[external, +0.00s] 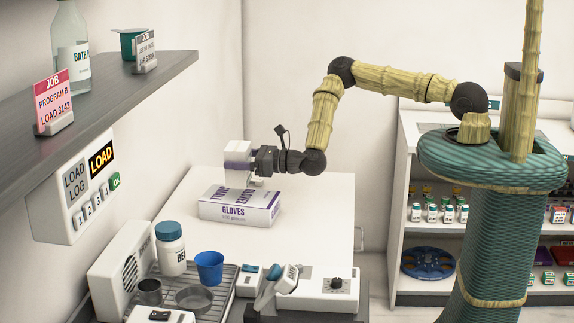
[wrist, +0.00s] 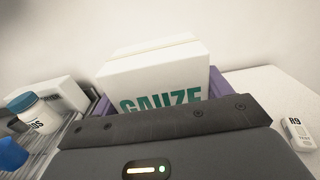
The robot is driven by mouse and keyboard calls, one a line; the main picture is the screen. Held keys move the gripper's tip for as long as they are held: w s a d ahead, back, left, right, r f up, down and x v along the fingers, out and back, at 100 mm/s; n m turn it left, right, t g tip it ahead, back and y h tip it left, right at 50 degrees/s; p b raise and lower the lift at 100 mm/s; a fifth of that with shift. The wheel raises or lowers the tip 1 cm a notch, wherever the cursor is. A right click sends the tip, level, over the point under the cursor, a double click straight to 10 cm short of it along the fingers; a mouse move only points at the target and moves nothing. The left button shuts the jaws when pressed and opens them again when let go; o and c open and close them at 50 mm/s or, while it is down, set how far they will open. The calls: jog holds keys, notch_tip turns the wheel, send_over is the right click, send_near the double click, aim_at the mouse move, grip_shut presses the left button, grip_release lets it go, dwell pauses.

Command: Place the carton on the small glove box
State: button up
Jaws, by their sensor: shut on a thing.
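The carton is a white box with green GAUZE lettering, large in the wrist view (wrist: 155,78). In the external view the carton (external: 236,178) shows as a small white block at the end of my arm. My gripper (external: 240,164) is shut on it, with purple finger parts at its sides in the wrist view. The small glove box (external: 238,211) is white and purple, lettered GLOVES, and lies flat on the white counter. The carton is over the left back part of its top. I cannot tell whether they touch. The wrist view hides the glove box.
On the wire rack in front stand a white bottle with blue cap (external: 170,248), a blue cup (external: 209,268) and metal dishes. A white device (external: 318,289) is beside it. A shelf (external: 110,95) overhangs at left. The counter right of the glove box (external: 320,215) is clear.

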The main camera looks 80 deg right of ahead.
aim_at(249, 173)
jog(key=shift+f+p, duration=0.65)
jog(key=shift+f, duration=1.2)
jog(key=shift+f, duration=0.15)
jog(key=o, duration=1.1)
jog(key=shift+c, duration=0.2)
